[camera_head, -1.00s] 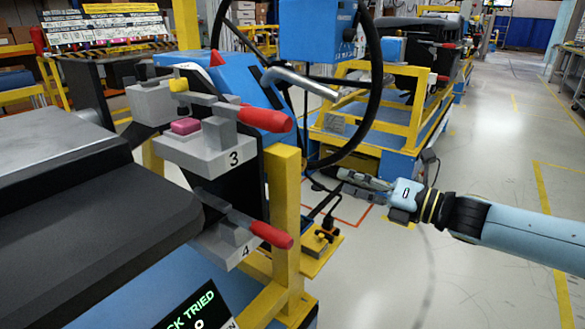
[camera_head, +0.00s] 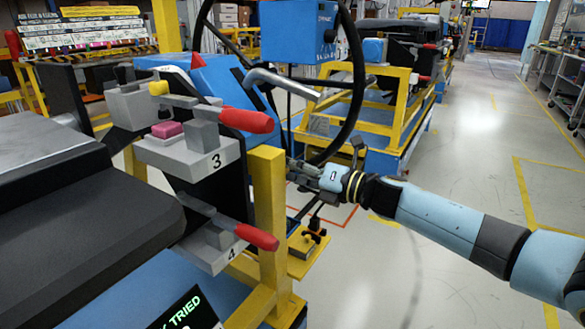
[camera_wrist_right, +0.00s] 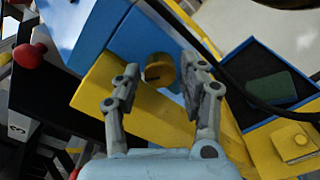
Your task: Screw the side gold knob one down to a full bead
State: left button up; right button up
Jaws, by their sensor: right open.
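The side gold knob (camera_wrist_right: 157,72) is a short round gold cylinder with a dark mark, on a blue face beside a yellow beam in the right wrist view. My right gripper (camera_wrist_right: 160,64) is open, with one finger on either side of the knob in that picture; I see no clear contact. In the head view my right gripper (camera_head: 296,166) is beside the yellow post, and its fingertips are hard to make out. The knob cannot be made out in the head view. My left gripper is not in view.
A yellow post (camera_head: 270,215) stands just left of my right gripper. Clamps with red handles (camera_head: 246,121) sit on the grey numbered blocks. A black steering wheel (camera_head: 353,90) is above the gripper. A dark cable (camera_wrist_right: 245,95) runs right of the fingers. Floor at right is open.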

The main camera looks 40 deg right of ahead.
grip_shut()
jog(key=shift+m, duration=0.4)
jog(key=shift+m+p, duration=1.55)
jog(key=shift+m, duration=1.35)
grip_release()
